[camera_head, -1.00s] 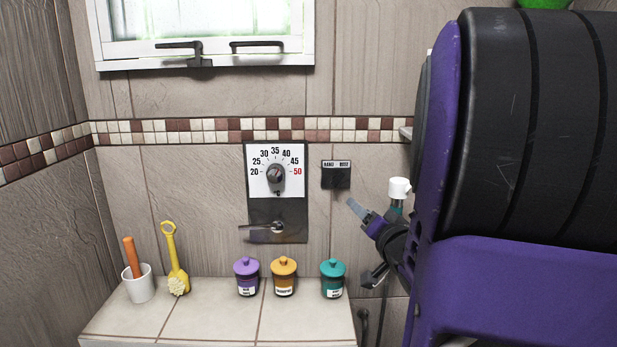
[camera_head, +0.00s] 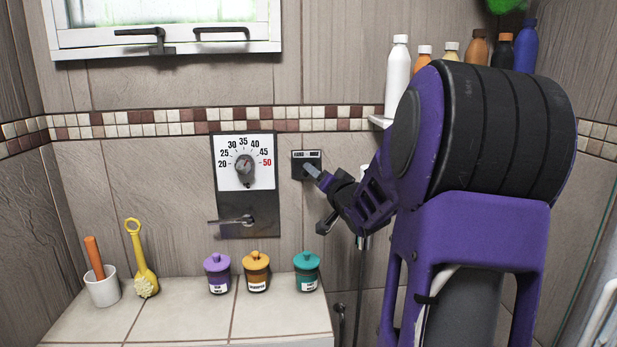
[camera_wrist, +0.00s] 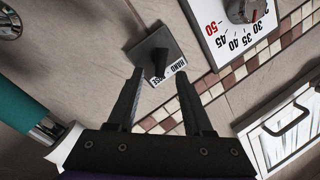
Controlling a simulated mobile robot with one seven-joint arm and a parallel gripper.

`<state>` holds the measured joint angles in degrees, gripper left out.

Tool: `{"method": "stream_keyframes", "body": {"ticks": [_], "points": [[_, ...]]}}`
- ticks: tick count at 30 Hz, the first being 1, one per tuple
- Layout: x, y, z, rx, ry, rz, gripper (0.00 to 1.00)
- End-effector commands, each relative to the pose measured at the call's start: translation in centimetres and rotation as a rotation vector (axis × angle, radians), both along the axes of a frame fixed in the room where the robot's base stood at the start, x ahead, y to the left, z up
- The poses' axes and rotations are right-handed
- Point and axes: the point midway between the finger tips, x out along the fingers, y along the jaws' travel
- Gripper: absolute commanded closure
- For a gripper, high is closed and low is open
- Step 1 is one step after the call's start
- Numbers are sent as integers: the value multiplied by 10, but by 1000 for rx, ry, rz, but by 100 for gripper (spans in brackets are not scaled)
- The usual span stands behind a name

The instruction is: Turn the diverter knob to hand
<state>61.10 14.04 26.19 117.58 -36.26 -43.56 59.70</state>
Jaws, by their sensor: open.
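The diverter plate (camera_head: 296,169) is a small dark square on the tiled wall, right of the thermostat panel. It also shows in the wrist view (camera_wrist: 138,52), with a white label strip reading HAND and a second word partly hidden. The black diverter knob (camera_wrist: 159,61) stands out from the plate; which word it points at is unclear. My gripper (camera_head: 317,199) is open and empty, in front of and just below right of the plate in the head view. In the wrist view my gripper's fingertips (camera_wrist: 160,73) are spread, with the knob framed between and beyond them, apparently not touched.
The thermostat panel (camera_head: 232,208) with a dial and lower lever is left of the plate. Three lidded jars (camera_head: 256,275), a yellow brush (camera_head: 143,265) and a white cup (camera_head: 103,288) stand on the ledge below. Several bottles (camera_head: 398,75) stand on a shelf behind my arm.

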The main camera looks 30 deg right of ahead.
Motion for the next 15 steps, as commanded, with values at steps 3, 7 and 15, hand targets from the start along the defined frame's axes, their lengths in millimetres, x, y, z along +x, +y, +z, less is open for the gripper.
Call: {"method": "stream_keyframes", "body": {"ticks": [3, 7, 15], "points": [[20, -3, -2, 1, -1, 3, 49], [33, -6, -1, 1, -1, 1, 49], [40, -7, 1, 0, -1, 1, 49]]}}
